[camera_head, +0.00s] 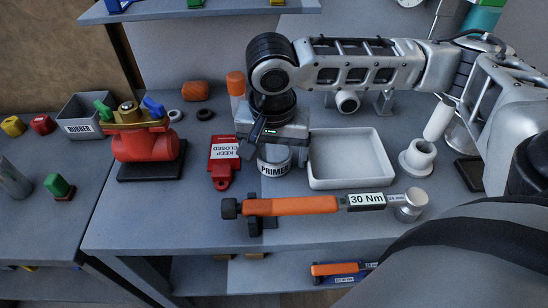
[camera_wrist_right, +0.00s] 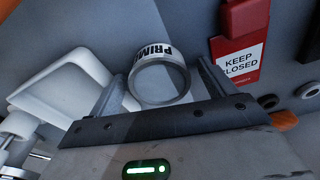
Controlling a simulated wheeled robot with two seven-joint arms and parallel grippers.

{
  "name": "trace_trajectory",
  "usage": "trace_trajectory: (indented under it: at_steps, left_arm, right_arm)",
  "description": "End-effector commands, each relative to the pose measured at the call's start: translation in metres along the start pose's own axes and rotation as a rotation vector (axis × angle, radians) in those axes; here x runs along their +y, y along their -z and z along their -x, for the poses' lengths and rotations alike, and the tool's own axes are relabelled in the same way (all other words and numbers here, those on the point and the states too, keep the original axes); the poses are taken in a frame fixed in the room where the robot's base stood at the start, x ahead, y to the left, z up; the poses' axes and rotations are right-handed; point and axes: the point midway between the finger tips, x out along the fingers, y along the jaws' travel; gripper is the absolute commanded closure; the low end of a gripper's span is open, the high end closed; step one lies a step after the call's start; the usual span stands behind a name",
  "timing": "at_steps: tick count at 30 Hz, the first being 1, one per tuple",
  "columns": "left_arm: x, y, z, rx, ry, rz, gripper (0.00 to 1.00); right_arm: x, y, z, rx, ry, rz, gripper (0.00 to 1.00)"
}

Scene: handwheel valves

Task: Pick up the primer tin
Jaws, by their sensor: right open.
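The primer tin (camera_head: 274,168) is a short round tin with a white label reading PRIMER. It stands on the grey bench between the red KEEP CLOSED tag and the white tray. My right gripper (camera_head: 272,146) is above it and points down, hiding part of its top. In the right wrist view the tin (camera_wrist_right: 160,80) shows between the two spread fingers of the right gripper (camera_wrist_right: 163,85), which are open. I cannot tell whether either finger touches it. My left gripper is not in view.
The red KEEP CLOSED tag (camera_head: 222,160) lies close on the left, and the white tray (camera_head: 348,183) close on the right. An orange torque wrench (camera_head: 290,206) lies in front. A red valve (camera_head: 140,145) stands further left. An orange-topped cylinder (camera_head: 236,84) stands behind.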

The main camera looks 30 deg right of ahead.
Motion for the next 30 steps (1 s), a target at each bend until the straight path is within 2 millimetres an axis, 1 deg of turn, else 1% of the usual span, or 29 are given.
trace_trajectory:
  at_steps: [5, 8, 9, 11, 20, 23, 26, 29, 30]
  left_arm:
    - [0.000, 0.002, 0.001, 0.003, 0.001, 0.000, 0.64]
    - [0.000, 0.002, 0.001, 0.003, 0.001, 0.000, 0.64]
    - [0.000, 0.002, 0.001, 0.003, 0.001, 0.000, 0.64]
    - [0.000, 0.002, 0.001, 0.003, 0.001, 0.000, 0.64]
    - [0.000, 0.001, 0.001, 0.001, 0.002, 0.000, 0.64]
    - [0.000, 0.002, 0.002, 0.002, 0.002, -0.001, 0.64]
    - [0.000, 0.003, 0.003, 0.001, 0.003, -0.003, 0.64]
    - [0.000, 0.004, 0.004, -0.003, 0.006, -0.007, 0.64]
    - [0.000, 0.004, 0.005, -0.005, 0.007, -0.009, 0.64]
  right_arm:
    - [0.000, 0.000, 0.000, 0.000, 0.000, 0.000, 0.17]
    - [0.000, 0.000, 0.000, 0.000, -0.001, 0.000, 0.42]
    - [0.000, 0.000, 0.000, 0.000, -0.001, 0.000, 0.53]
    - [0.000, 0.000, 0.000, 0.000, -0.001, 0.000, 0.69]
    - [0.000, 0.000, 0.002, 0.001, 0.001, 0.000, 0.69]
    - [0.000, 0.001, 0.006, 0.001, 0.001, 0.000, 0.69]
    - [-0.001, 0.002, 0.016, 0.002, 0.002, 0.000, 0.69]
    - [-0.001, 0.004, 0.031, 0.002, 0.003, 0.000, 0.69]
    - [-0.001, 0.001, 0.039, 0.001, 0.004, 0.003, 0.69]
